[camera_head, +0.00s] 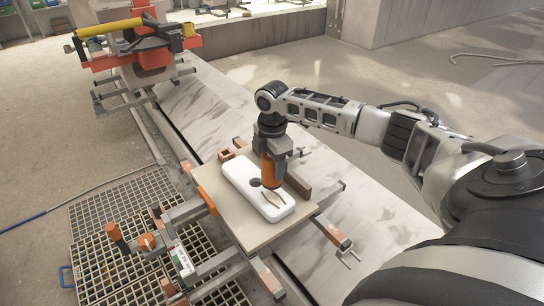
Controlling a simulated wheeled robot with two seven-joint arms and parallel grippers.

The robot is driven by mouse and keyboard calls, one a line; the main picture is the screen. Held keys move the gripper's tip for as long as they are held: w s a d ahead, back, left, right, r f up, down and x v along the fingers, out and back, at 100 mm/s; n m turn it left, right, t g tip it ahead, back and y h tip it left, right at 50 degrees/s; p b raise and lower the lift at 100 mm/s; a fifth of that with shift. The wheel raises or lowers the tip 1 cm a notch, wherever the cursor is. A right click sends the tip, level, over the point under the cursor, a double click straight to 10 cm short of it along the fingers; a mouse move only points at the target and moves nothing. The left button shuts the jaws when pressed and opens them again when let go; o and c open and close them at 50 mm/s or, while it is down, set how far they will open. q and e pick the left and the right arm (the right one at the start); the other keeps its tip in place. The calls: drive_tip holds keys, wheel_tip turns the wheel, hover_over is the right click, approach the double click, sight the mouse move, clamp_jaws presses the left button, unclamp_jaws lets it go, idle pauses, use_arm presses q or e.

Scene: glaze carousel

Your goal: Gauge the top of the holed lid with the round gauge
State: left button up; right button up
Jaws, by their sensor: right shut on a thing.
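The holed lid (236,172) is a long white piece with rounded ends, lying flat on a pale board. A dark round hole shows near its middle, and a tan, pointed shape shows towards its near end. My right gripper (271,148) reaches in from the right and points down over the lid. It is shut on an orange cylinder (273,171), which appears to be the round gauge. The cylinder hides part of the lid's right edge. I cannot tell whether its lower end touches the lid. My left gripper is out of view.
The pale board (257,237) is surrounded by metal clamps with orange parts (118,238). An orange machine with a yellow handle (140,45) stands at the far left. A floor grating (110,270) lies at the left. The pale slab (370,215) right of the board is mostly clear.

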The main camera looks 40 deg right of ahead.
sight(272, 181)
wheel_tip(272, 181, down, 4)
drive_tip(key=b, duration=0.3)
drive_tip(key=shift+r+b, duration=0.1)
drive_tip(key=shift+b, duration=0.25)
drive_tip(key=shift+f+b, duration=0.65)
drive_tip(key=shift+b, duration=0.3)
drive_tip(key=shift+f, duration=0.65)
idle(0.6)
drive_tip(key=o, duration=1)
